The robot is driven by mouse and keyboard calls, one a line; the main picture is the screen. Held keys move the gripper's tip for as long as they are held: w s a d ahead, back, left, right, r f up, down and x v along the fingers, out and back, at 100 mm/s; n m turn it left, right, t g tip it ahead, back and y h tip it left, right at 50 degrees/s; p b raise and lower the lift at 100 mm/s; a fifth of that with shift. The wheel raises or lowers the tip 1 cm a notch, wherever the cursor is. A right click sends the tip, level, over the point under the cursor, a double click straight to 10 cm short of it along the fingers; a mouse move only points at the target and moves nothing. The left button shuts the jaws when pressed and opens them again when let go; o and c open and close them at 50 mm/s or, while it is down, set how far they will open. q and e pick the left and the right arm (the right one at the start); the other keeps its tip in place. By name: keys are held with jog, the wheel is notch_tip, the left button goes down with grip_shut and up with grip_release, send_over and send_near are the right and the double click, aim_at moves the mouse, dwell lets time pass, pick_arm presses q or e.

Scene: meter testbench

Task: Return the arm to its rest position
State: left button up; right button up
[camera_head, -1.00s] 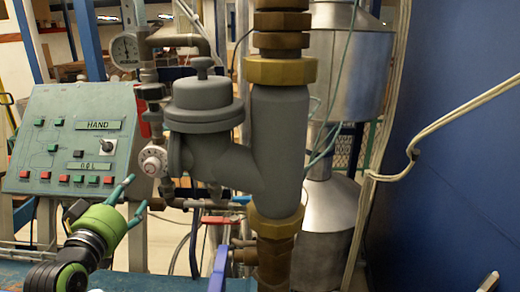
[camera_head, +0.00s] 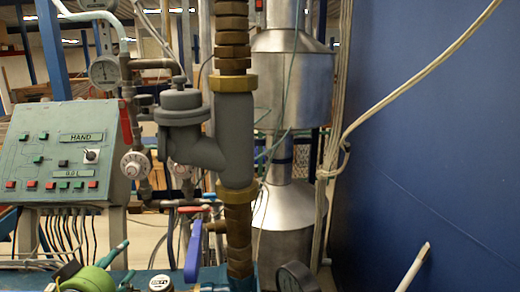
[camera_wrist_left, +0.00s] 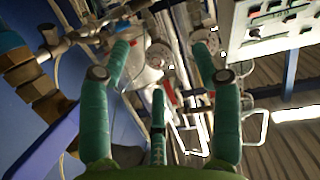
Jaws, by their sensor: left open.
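My left gripper (camera_head: 118,264) is at the bottom left of the head view, low in front of the bench and below the green control panel (camera_head: 66,152). Its green body is cut off by the lower picture edge. In the left wrist view, its green-wrapped fingers (camera_wrist_left: 160,62) stand wide apart with nothing between them. The rest of the left arm is out of the head view. No right gripper shows.
A grey valve body (camera_head: 235,140) on a brass pipe stands mid-picture, with a blue lever (camera_head: 193,252) below it. Silver tanks (camera_head: 290,85) stand behind. A blue wall (camera_head: 430,150) fills the right.

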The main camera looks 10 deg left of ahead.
pick_arm(q)
jog(key=d+f+m+g+h, duration=0.1)
jog(key=d+f+m+g, duration=0.2)
jog(key=f, duration=0.5)
jog(key=s+d+f+m+g+h, duration=0.3)
jog(key=s+d+f+g, duration=0.5)
jog(key=s+d+f, duration=1)
jog(key=s+a+f+g+b, duration=0.1)
jog(key=s+f, duration=0.1)
jog(key=f, duration=1.1)
jog(key=s+a+f+g+b, duration=0.1)
jog(key=f, duration=1.2)
jog(key=s+a+f+b, duration=0.1)
jog(key=s+a+f, duration=0.1)
jog(key=s+f, duration=1.2)
jog(key=shift+s+a+f+g+y, duration=0.3)
jog(key=shift+s+a+f+g, duration=0.1)
jog(key=shift+s, duration=0.5)
pick_arm(e)
jog(key=f, duration=0.1)
jog(key=w+f, duration=0.1)
jog(key=a+f, duration=0.1)
jog(key=shift+w, duration=0.2)
